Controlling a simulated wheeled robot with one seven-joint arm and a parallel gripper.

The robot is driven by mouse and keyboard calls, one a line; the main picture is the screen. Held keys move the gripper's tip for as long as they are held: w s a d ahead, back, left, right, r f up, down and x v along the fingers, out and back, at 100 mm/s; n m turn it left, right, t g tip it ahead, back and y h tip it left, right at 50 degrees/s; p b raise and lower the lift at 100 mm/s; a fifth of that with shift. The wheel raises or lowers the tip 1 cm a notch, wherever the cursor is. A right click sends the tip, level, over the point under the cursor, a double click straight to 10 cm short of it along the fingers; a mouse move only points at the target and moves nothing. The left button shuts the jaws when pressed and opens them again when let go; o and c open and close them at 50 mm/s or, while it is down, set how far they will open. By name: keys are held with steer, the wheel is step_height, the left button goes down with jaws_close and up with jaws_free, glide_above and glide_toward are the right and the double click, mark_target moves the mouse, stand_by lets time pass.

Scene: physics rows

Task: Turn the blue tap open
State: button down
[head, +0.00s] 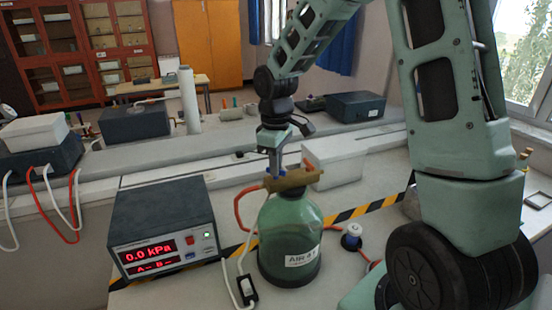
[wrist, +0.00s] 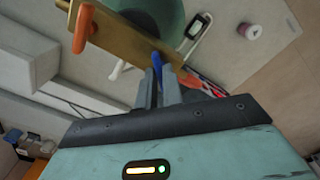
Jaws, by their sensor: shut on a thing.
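The blue tap (wrist: 156,59) shows as a small blue lever at the side of a brass block in the wrist view. My gripper (wrist: 160,76) is shut on it, with one finger on each side of the lever. In the head view my gripper (head: 275,168) points down onto the brass block (head: 289,181), which sits on top of a green bottle (head: 290,235). The blue tap is hidden by my gripper there. The brass block (wrist: 125,45) also carries an orange lever (wrist: 82,28) and a white lever (wrist: 117,70) in the wrist view.
A dark meter box (head: 160,215) left of the bottle reads 0.0 kPa in red. Red and white hoses run near the bottle. A white box (head: 335,160) stands behind it. Yellow-black tape (head: 365,208) crosses the bench.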

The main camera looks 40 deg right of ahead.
steer(key=n+p, duration=0.1)
steer(key=n, duration=0.1)
steer(key=n+p, duration=0.1)
steer(key=n, duration=0.1)
steer(key=shift+r+n+p, duration=0.2)
steer(key=shift+n+p, duration=0.1)
steer(key=shift+p, duration=0.05)
steer(key=n+p, duration=0.2)
steer(key=n, duration=0.2)
steer(key=shift+w+f, duration=0.1)
steer(key=shift+p, duration=0.35)
steer(key=c, duration=1.5)
jaws_free()
steer(key=shift+f, duration=0.1)
steer(key=shift+c, duration=0.2)
step_height(320, 180, up, 18)
steer(key=b, duration=0.3)
steer(key=shift+f+b, duration=0.25)
steer(key=shift+b, duration=0.15)
